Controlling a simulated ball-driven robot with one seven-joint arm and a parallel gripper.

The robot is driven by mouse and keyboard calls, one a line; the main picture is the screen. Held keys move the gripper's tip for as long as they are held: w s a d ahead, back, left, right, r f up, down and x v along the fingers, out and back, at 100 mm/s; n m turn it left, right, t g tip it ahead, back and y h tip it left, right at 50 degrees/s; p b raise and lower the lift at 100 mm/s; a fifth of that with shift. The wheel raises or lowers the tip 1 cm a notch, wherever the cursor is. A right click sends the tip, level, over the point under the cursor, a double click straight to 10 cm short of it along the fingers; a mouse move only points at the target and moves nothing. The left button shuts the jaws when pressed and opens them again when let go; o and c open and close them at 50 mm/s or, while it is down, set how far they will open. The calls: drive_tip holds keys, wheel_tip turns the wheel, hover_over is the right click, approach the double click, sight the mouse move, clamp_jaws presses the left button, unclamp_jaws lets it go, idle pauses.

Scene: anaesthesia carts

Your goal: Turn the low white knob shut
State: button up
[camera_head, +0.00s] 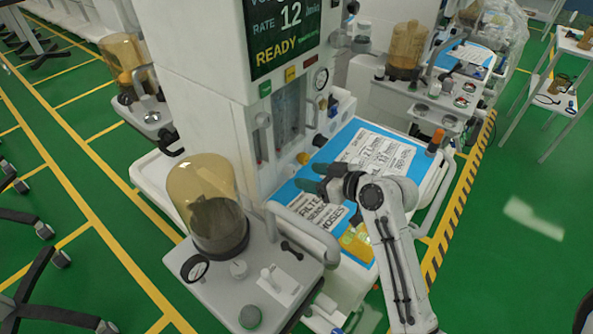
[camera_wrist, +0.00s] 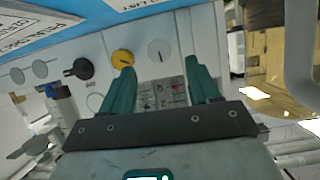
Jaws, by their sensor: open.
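In the wrist view a round white knob (camera_wrist: 159,50) with a thin line on its face sits on a pale panel. It appears just beyond the gap between the green fingertips of my gripper (camera_wrist: 158,68). My gripper is open with nothing between its fingers, and I cannot tell the exact distance to the knob. A yellow knob (camera_wrist: 123,58) lies just left of the white one, by the left fingertip. In the head view my gripper (camera_head: 317,178) is over the blue worktop (camera_head: 283,194), its fingers pointing left toward the machine column. I cannot make out this white knob there.
A black knob (camera_wrist: 80,68) and pale discs (camera_wrist: 40,69) line the same panel. A white side shelf (camera_head: 218,292) carries an amber dome (camera_head: 203,180), another small white knob (camera_head: 238,268) and a green knob (camera_head: 250,317). A curved white rail (camera_head: 305,232) edges the worktop.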

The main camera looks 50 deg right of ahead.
sight(294, 172)
drive_tip(key=x, duration=0.5)
drive_tip(key=shift+w+f+p, duration=0.15)
drive_tip(key=shift+w+p, duration=0.15)
drive_tip(key=shift+w, duration=0.05)
